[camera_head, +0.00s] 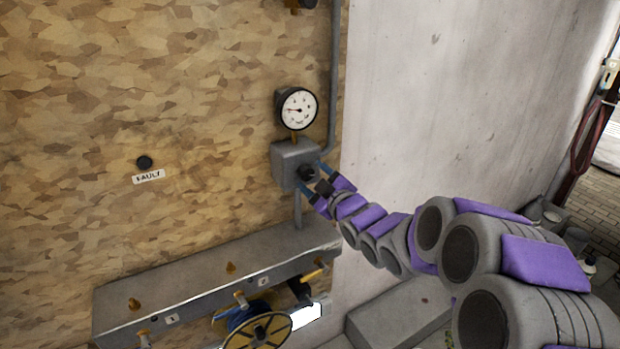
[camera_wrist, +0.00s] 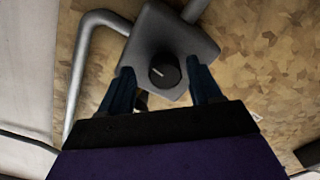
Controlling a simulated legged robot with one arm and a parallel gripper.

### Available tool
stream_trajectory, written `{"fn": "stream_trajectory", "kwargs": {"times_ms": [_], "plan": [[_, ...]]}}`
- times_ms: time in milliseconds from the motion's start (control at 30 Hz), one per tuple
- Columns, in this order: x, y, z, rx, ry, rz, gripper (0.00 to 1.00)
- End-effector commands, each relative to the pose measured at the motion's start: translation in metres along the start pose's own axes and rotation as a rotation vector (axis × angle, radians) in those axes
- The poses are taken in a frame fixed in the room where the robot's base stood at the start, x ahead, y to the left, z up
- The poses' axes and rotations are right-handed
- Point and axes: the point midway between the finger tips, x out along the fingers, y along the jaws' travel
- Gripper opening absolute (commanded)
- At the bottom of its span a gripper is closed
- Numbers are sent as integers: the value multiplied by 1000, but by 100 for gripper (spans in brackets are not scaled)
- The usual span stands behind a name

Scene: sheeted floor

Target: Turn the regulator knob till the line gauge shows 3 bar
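The regulator is a grey box (camera_head: 290,160) on the board wall, with a black round knob (camera_head: 306,172) on its front. My gripper (camera_head: 314,178) is in front of the box at the knob. In the wrist view the knob (camera_wrist: 164,70) shows a pale mark and lies between the two blue fingers of my gripper (camera_wrist: 165,82). The fingers are apart, with a gap on each side of the knob.
A grey pipe (camera_head: 334,75) runs up beside the gauge. Below is a grey ledge (camera_head: 210,275) with brass valves and a blue and yellow reel (camera_head: 258,325). A dark round fitting (camera_head: 145,162) sits above a "FAULT" label (camera_head: 148,177) at left.

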Motion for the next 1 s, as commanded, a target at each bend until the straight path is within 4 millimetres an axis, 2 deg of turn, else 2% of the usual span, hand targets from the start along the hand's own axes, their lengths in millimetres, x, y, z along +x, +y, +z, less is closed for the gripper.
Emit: {"fn": "stream_trajectory", "kwargs": {"times_ms": [67,533,767,1000], "plan": [[2,-3,-1,-2,-1,-2,55],[6,-7,-4,-6,-1,-5,10],[5,-6,-5,42,-5,-8,9],[5,-5,-6,232,-9,-9,9]]}}
